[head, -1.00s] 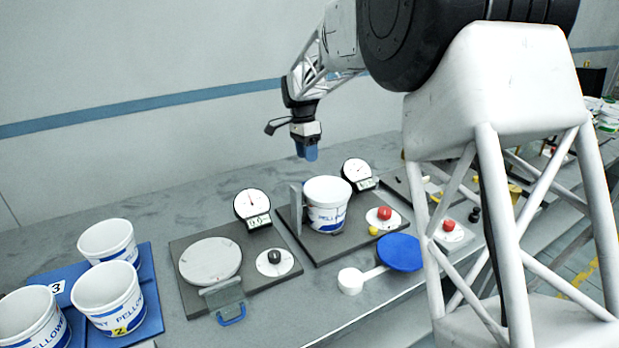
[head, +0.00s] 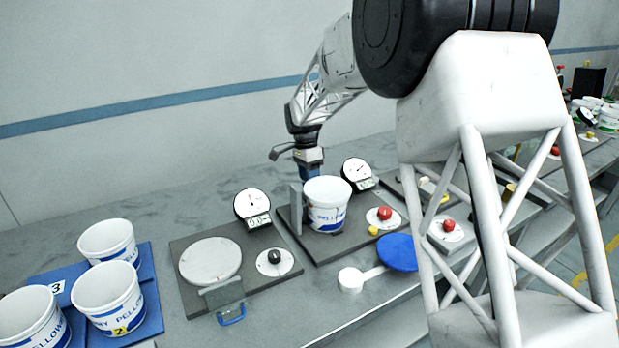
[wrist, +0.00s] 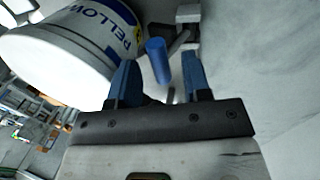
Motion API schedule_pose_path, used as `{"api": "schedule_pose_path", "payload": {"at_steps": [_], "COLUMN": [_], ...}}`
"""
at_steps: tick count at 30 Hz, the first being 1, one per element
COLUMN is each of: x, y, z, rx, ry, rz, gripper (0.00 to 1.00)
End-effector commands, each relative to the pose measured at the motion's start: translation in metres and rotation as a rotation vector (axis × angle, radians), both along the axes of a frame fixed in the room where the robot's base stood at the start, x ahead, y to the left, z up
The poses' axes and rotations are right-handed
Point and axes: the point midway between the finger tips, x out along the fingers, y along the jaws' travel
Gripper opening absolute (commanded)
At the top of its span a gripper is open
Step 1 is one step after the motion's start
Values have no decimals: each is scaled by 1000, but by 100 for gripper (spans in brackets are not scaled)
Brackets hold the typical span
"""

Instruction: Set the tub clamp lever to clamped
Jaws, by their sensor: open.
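The white tub (head: 325,212) with blue lettering stands upright on a dark base plate (head: 350,247), beside an upright grey plate (head: 296,208). In the wrist view the tub (wrist: 75,45) fills the upper left. The clamp lever's blue handle (wrist: 157,62) shows there between my fingers, with a grey bracket (wrist: 188,14) beyond it. I cannot tell whether either finger touches the handle. My gripper (wrist: 160,66) is open around it. In the head view my gripper (head: 309,174) is low behind the tub, which hides the lever and perhaps the fingertips.
A dial gauge (head: 358,172) stands right of my gripper. A red button (head: 385,213) and a yellow knob (head: 373,230) are in front of it. A scale (head: 211,260) and several tubs on a blue tray (head: 150,318) are to the left.

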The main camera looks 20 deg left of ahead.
Motion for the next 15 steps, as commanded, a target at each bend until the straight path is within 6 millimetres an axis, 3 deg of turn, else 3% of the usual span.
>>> {"api": "schedule_pose_path", "payload": {"at_steps": [11,15], "x": [-1,-1], "y": [-1,-1], "z": [-4,-4], "rx": [0,0], "ry": [0,0], "rz": [0,0], "gripper": [44,24]}}
